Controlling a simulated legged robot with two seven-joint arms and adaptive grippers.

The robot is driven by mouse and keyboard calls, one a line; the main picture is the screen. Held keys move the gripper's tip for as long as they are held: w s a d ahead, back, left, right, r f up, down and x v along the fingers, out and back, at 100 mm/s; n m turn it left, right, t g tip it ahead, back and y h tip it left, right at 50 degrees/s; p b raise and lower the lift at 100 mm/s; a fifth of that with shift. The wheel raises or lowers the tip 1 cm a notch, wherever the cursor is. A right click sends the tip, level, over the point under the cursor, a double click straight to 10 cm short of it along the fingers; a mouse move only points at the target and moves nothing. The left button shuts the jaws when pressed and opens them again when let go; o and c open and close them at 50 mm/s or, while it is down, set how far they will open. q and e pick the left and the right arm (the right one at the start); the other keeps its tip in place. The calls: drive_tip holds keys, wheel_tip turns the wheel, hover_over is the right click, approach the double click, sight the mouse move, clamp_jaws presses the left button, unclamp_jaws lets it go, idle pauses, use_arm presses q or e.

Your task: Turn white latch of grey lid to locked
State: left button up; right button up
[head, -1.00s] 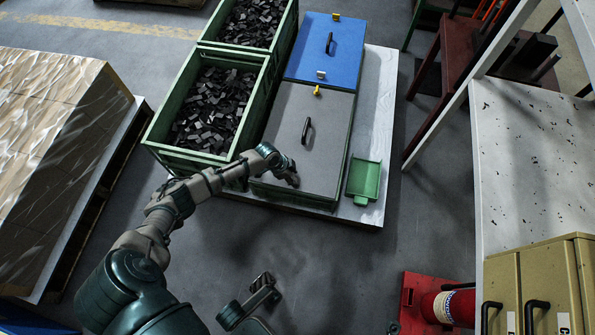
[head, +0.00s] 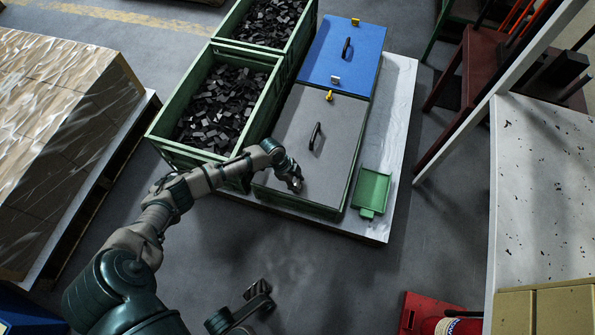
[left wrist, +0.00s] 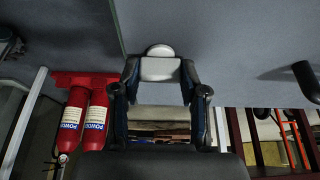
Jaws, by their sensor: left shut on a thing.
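The grey lid (head: 301,145) with a dark handle covers a green crate on the pallet. My left gripper (head: 295,184) is at the front edge of this lid. In the left wrist view its fingers (left wrist: 160,82) are shut on the white latch (left wrist: 160,68), whose rounded white top shows just beyond the fingertips, against the grey lid (left wrist: 215,35). In the head view the gripper hides the latch. A dark part at the bottom of the head view appears to be my right gripper (head: 257,290), held low and away from the lid; its fingers are unclear.
A blue lid (head: 355,55) lies behind the grey one; a yellow latch (head: 329,96) is at their border. Green crates of dark parts (head: 169,151) stand left. A small green tray (head: 372,190) lies right. A carton stack (head: 60,130) stands far left.

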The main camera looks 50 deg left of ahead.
use_arm(q)
drive_tip(key=o, duration=1.2)
drive_tip(key=shift+c, duration=0.2)
drive_tip(key=shift+a+r, duration=0.1)
drive_tip(key=shift+r, duration=0.15)
drive_tip(key=v, duration=1.1)
drive_tip(key=shift+r, duration=0.2)
drive_tip(key=shift+s, duration=0.1)
